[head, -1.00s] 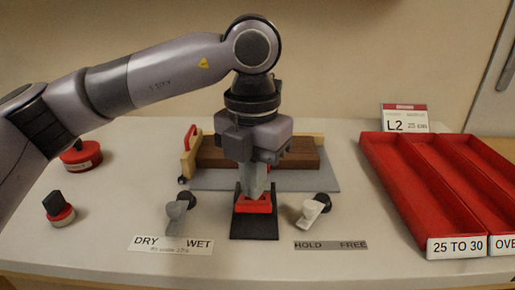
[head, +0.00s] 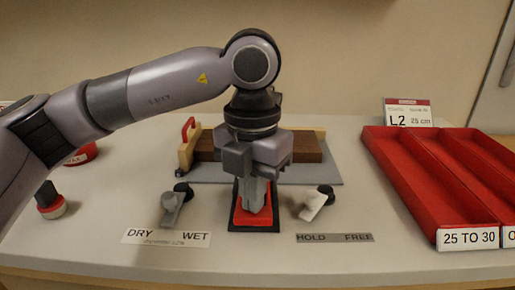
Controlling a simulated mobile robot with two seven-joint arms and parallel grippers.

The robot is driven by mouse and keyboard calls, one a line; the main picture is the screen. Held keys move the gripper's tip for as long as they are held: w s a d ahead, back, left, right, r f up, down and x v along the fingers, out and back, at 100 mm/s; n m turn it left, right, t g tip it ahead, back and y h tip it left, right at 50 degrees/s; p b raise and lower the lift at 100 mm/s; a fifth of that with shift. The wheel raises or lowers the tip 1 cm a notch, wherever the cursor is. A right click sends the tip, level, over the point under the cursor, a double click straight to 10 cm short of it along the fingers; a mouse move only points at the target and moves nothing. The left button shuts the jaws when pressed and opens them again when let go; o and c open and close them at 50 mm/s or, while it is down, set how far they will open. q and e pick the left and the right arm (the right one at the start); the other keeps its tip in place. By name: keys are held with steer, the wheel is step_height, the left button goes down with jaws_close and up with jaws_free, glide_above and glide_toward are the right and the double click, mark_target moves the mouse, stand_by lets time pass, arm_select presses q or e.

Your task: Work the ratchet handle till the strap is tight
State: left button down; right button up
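The ratchet (head: 240,218) is a red handle piece on a dark base plate at the front middle of the bench. The red part lies low and reaches toward the bench's front edge. My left gripper (head: 254,208) points down over it, with its fingertips at or very near the red surface. Its fingers look closed together, with no gap I can make out. The gripper hides the back of the ratchet. No strap can be made out clearly. My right gripper is out of view.
A brown block (head: 305,148) in a wooden frame lies behind on a grey mat (head: 322,174). Small levers stand left (head: 171,207) and right (head: 313,204), by DRY/WET and HOLD/FREE labels.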

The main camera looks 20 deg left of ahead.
arm_select(q)
steer(key=shift+s+f+b, duration=0.15)
steer(key=shift+f+b, duration=0.85)
steer(key=shift+f, duration=0.45)
steer(key=r+p, duration=0.1)
steer(key=r, duration=0.1)
steer(key=r+p, duration=0.2)
steer(key=r, duration=0.1)
steer(key=w+r+p, duration=0.1)
steer(key=r+p, duration=0.1)
steer(key=shift+a+r, duration=0.1)
steer(key=shift+r, duration=0.15)
step_height(320, 180, up, 5)
steer(key=p, duration=0.4)
steer(key=shift+f, duration=0.1)
